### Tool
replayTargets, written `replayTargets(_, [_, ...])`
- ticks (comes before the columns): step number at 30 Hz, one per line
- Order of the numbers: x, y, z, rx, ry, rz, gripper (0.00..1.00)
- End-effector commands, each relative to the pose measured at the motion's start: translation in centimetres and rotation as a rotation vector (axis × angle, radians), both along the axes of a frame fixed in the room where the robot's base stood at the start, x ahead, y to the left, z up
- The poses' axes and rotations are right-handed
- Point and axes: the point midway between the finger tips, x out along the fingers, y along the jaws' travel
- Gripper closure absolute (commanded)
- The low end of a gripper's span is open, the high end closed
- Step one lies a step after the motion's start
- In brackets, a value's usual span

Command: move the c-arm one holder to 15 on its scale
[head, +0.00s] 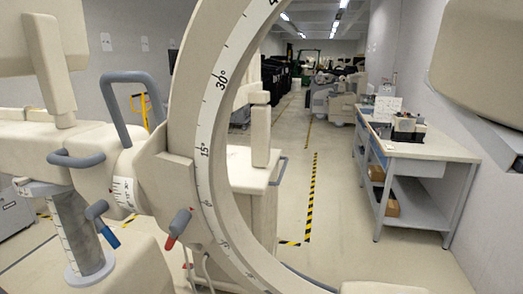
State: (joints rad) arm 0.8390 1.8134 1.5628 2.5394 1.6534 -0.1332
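The c-arm (182,100) is a large beige curved arc that sweeps from the top centre down to the lower middle. A white scale strip (211,110) runs along it with black ticks, 30° higher up and 15° lower down. The beige holder (172,185) sits against the arc's left side, beside the stretch around and below the 15° mark. Which tick it reads I cannot tell. A red-tipped grey lever (177,230) sticks out at the holder's lower front. My gripper is not in view.
Left of the holder are a grey loop handle (126,85), a small round scale (124,193), a blue-tipped lever (104,226) and a grey column (78,230). A beige cart (262,200) stands behind the arc. A workbench (425,150) stands right; the floor between is clear.

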Motion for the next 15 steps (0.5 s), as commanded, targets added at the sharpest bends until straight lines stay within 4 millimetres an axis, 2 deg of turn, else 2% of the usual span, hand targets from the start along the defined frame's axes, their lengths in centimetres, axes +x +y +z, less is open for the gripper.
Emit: replayTargets(15, [0.42,-0.18,0.18,-0.003,-0.002,0.000,1.00])
